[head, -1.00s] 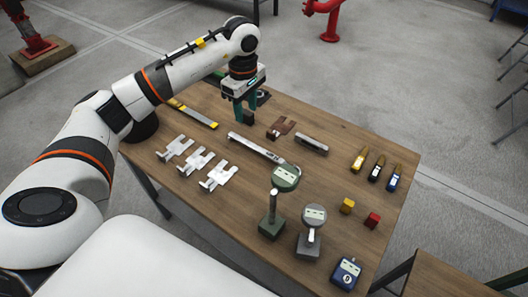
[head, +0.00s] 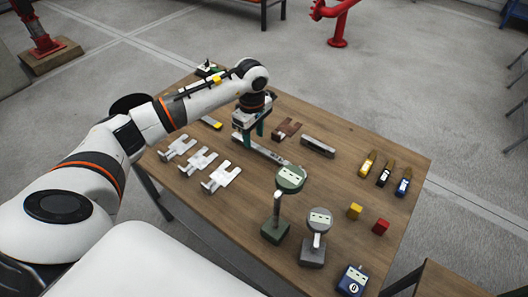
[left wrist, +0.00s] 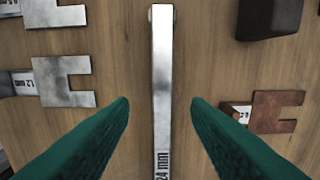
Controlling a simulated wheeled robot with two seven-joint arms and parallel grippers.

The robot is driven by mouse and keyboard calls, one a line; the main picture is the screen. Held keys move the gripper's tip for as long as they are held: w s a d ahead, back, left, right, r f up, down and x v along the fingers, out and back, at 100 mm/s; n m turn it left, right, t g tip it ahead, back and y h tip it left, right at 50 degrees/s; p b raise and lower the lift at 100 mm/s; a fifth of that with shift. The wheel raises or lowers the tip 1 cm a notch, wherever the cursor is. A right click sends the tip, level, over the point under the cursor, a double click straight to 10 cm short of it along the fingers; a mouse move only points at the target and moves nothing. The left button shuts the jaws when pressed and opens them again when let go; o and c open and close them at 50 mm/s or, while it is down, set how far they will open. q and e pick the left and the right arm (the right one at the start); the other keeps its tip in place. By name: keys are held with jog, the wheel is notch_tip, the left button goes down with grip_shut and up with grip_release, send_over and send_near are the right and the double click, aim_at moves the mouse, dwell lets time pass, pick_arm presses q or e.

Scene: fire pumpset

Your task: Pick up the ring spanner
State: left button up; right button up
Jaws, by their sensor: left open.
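The ring spanner (head: 262,150) is a long silver bar lying flat on the wooden table. My right gripper is not in view.
Silver slotted gauges (head: 198,160) lie left of the spanner. A brown gauge (head: 287,129) and a dark block (head: 318,146) lie to its right. A green-based dial stand (head: 275,228) and a grey one (head: 312,250) stand nearer.

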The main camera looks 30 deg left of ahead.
aim_at(254, 144)
pick_arm(q)
notch_tip(254, 144, down, 4)
jog(key=shift+w+a+r, duration=0.1)
jog(key=shift+w, duration=0.05)
jog(key=shift+r, duration=0.1)
grip_shut()
